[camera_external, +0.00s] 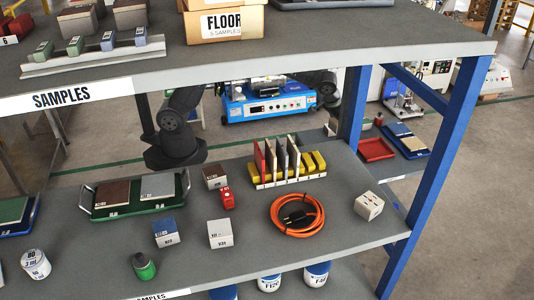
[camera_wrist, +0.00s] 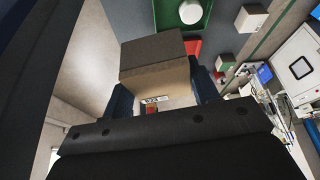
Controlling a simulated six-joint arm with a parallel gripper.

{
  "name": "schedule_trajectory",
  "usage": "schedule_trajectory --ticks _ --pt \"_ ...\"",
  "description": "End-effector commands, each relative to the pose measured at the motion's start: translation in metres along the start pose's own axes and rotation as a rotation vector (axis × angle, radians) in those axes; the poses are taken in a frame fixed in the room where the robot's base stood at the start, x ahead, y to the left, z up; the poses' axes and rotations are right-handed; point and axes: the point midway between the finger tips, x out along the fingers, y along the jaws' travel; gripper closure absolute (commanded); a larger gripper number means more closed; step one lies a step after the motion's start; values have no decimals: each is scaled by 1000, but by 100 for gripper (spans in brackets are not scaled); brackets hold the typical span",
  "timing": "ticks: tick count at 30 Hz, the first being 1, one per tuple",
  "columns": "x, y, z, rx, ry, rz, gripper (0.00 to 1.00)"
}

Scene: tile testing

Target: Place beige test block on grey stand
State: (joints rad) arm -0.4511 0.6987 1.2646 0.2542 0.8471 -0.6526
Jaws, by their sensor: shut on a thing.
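In the wrist view, a beige block (camera_wrist: 160,88) with a dark grey face and a small printed label sits between the two dark fingers of my gripper (camera_wrist: 165,92). My gripper is shut on it. The block looks clear of any surface in this view. I cannot pick out the grey stand with certainty in either view.
The lower shelf (camera_external: 110,245) carries a green tray (camera_external: 125,212), a yellow rack (camera_external: 262,182) of upright tiles, an orange cable coil (camera_external: 278,227) and several labelled blocks. The upper shelf (camera_external: 320,50) overhangs. A blue post (camera_external: 440,140) stands at right. A red tray (camera_external: 375,150) lies behind.

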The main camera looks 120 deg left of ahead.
Motion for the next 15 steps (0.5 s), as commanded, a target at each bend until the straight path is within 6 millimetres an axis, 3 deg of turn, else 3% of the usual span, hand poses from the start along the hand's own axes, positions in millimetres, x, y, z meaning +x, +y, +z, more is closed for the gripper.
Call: schedule_trajectory --ticks 6,15 --pt "58 -32 -56 -64 0 -28 80" --pt "137 -93 -113 -146 -1 -61 80"
